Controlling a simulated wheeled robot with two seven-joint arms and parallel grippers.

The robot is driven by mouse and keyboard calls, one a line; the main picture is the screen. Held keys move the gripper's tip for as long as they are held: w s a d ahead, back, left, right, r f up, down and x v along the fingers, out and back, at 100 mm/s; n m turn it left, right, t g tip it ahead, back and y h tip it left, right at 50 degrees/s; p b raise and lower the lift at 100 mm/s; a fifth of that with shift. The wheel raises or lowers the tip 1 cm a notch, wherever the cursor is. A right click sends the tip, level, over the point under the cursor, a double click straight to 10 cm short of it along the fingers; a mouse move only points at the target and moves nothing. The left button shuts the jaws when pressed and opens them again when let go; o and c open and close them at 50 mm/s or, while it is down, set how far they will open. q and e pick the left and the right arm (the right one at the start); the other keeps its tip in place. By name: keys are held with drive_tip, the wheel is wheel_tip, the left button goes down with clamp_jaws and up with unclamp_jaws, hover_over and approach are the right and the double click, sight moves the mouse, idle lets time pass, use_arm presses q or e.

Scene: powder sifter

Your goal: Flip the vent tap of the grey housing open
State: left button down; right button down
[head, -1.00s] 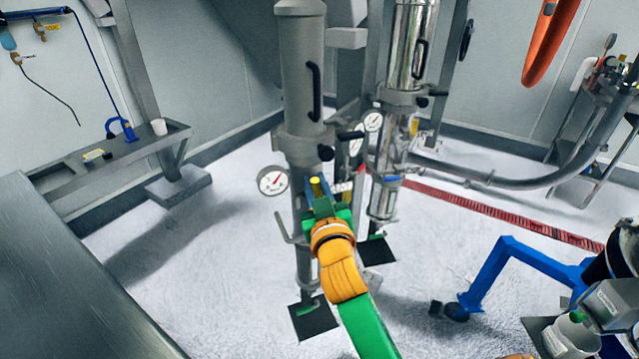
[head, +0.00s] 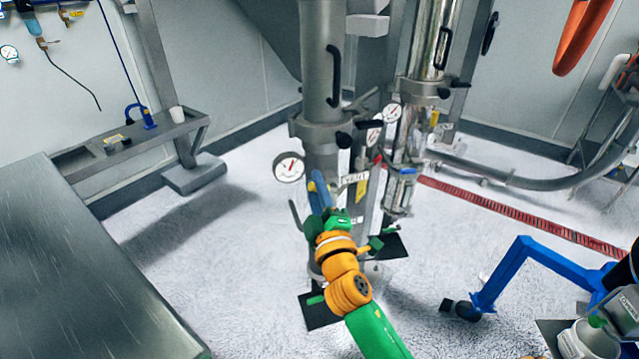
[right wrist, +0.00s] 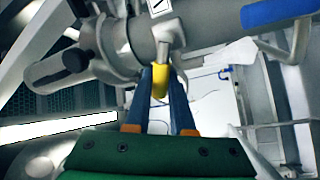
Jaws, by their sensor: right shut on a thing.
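The grey housing (head: 322,75) is a tall upright cylinder in the middle of the head view. Its vent tap shows as a small yellow lever (right wrist: 160,82) below a grey pipe stub in the right wrist view. My right gripper (head: 318,186), with blue fingers, is at the housing's front, just right of the round gauge (head: 288,168). Its fingers stand on both sides of the yellow lever and are shut on it. In the head view the lever is mostly hidden by the fingers. My left gripper is out of view.
A shiny steel cylinder (head: 428,45) stands close behind to the right. A blue wheeled frame (head: 515,270) is at the lower right. A grey metal table (head: 85,260) fills the lower left, and a side shelf (head: 130,145) stands behind. The floor left of the housing is clear.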

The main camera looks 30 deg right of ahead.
drive_tip(key=n, duration=0.2)
drive_tip(key=f+n, duration=0.1)
drive_tip(key=f+n+y, duration=0.1)
drive_tip(key=n, duration=0.1)
drive_tip(key=shift+a+n, duration=0.2)
drive_tip(key=shift+n, duration=0.1)
drive_tip(key=shift+n+t+y, duration=0.3)
drive_tip(key=c, duration=0.8)
unclamp_jaws()
drive_tip(key=shift+o, duration=0.2)
drive_tip(key=b+v, duration=0.2)
drive_tip(key=v, duration=0.5)
drive_tip(key=shift+b, duration=0.3)
